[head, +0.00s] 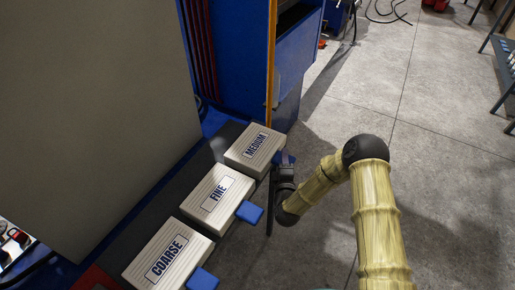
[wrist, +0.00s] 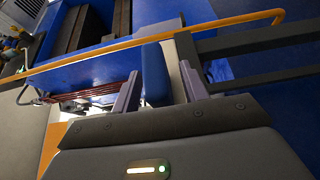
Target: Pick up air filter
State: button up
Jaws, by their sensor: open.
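Three cream air filters lie in a row on a dark ledge (head: 232,131) in the head view. They are labelled COARSE (head: 166,254), FINE (head: 217,194) and MEDIUM (head: 255,146). Each has a blue tab on its right side. My gripper (head: 278,172) is at the right edge of the MEDIUM filter, by its blue tab (head: 287,157), and partly hides it. In the wrist view my open gripper (wrist: 162,90) has a finger on each side of a blue tab (wrist: 154,72). Whether either finger touches the tab is unclear.
A blue machine (head: 232,50) with an orange edge strip (head: 271,55) stands behind the MEDIUM filter. A large grey panel (head: 85,100) rises left of the ledge. Grey tiled floor (head: 440,140) on the right is clear nearby. An orange bar (wrist: 150,38) crosses the wrist view.

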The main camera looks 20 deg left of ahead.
dwell(0.5)
grip_shut()
notch_tip(320, 180, up, 10)
jog(key=shift+r+b, duration=0.1)
jog(key=shift+b, duration=0.5)
jog(key=shift+w, duration=0.1)
dwell(0.5)
